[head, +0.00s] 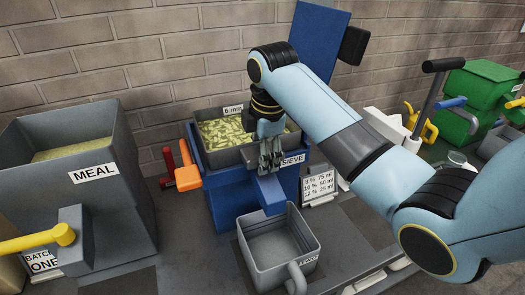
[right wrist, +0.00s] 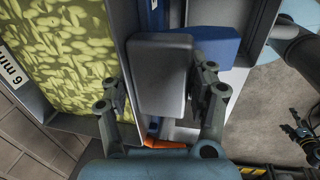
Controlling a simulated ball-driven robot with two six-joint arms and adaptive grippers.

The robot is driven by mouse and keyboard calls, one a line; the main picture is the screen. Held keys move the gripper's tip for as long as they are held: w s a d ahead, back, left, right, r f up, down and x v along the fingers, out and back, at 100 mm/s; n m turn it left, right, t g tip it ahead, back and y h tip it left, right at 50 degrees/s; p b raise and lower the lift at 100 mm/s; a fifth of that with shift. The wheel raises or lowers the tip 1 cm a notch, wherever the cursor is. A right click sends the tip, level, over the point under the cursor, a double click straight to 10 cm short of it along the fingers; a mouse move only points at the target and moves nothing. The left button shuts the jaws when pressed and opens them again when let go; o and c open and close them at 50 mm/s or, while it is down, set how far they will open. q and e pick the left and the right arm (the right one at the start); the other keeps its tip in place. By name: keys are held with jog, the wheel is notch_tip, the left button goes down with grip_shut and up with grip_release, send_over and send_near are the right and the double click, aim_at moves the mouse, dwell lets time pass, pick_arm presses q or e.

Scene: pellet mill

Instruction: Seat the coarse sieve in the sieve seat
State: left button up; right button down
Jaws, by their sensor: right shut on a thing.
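The coarse sieve (head: 222,158) is a grey tray marked "6 mm", full of green-yellow pellets. It lies at the top of the blue sieve stand (head: 228,203), within its raised edges; whether it rests fully down in the seat I cannot tell. My right gripper (head: 271,163) is shut on the sieve's grey grip block, at the front right of the tray. In the right wrist view the grip block (right wrist: 163,75) is between the two fingers. My left gripper is not in the head view; a dark jointed shape at the wrist view's right edge may be it.
A grey bin (head: 278,243) with a handle stands below the blue chute (head: 270,192). An orange lever (head: 188,178) is left of the stand. The MEAL hopper (head: 72,170) is at left. A brick wall is behind; green containers (head: 478,95) are at right.

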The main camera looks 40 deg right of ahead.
jog(key=shift+r, duration=0.1)
jog(key=shift+c, duration=1.6)
grip_release()
jog(key=o, duration=0.3)
jog(key=shift+s, duration=0.1)
jog(key=shift+s+a+r, duration=0.1)
jog(key=shift+s+r, duration=0.15)
jog(key=shift+r, duration=1.2)
jog(key=shift+s+a+r, duration=0.1)
jog(key=shift+s+r, duration=0.2)
jog(key=shift+r, duration=1.2)
jog(key=shift+s+r, duration=0.25)
jog(key=shift+r, duration=1.2)
